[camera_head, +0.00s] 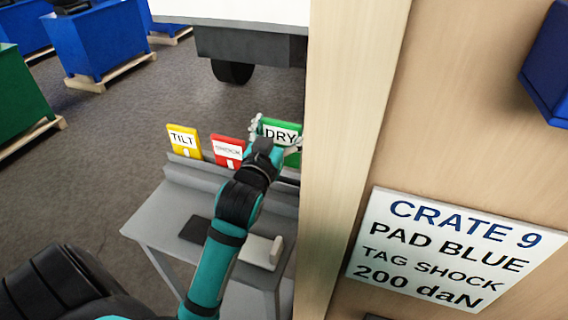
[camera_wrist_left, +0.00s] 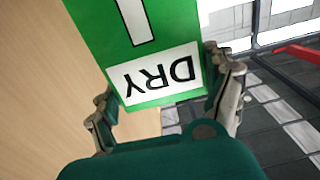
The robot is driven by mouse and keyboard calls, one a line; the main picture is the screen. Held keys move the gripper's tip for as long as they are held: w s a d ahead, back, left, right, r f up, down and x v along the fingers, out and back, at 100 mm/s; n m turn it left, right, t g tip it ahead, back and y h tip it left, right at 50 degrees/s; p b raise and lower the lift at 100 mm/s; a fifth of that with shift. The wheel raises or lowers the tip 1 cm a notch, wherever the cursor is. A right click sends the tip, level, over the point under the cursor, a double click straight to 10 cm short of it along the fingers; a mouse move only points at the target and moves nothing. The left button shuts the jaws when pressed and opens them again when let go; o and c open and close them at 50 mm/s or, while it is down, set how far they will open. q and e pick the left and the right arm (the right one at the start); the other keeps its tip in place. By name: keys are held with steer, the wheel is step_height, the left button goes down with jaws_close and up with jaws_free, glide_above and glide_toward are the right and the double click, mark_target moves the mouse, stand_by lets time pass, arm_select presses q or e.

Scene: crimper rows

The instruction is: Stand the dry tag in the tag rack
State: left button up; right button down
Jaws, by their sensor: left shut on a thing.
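The green dry tag (camera_head: 281,128) is in my left gripper (camera_head: 276,138), whose fingers close on its two side edges. In the left wrist view the tag (camera_wrist_left: 140,40) fills the space between the fingers (camera_wrist_left: 165,88), with its word DRY upside down. The grey tag rack (camera_head: 195,176) runs along the back of a grey table. The yellow TILT tag (camera_head: 183,140) and the red tag (camera_head: 228,151) stand in it to the left of the dry tag. My gripper hides the dry tag's lower part, so I cannot tell whether it touches the rack. My right gripper is not in view.
A wooden post (camera_head: 350,130) stands close to the right of the dry tag. A dark pad (camera_head: 195,230) and a pale block (camera_head: 262,250) are on the grey table (camera_head: 165,228). A white sign (camera_head: 440,250) reads CRATE 9, PAD BLUE, TAG SHOCK, 200 daN.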

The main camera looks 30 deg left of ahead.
arm_select(q)
steer(key=f, duration=0.7)
steer(key=shift+s+d, duration=0.1)
steer(key=shift+s, duration=0.25)
steer(key=shift+s+r, duration=0.1)
steer(key=shift+f, duration=0.2)
steer(key=o, duration=0.9)
steer(key=shift+o, duration=0.3)
steer(key=shift+r, duration=0.15)
steer(key=b+v, duration=0.1)
steer(key=v, duration=1.1)
steer(key=shift+b, duration=0.3)
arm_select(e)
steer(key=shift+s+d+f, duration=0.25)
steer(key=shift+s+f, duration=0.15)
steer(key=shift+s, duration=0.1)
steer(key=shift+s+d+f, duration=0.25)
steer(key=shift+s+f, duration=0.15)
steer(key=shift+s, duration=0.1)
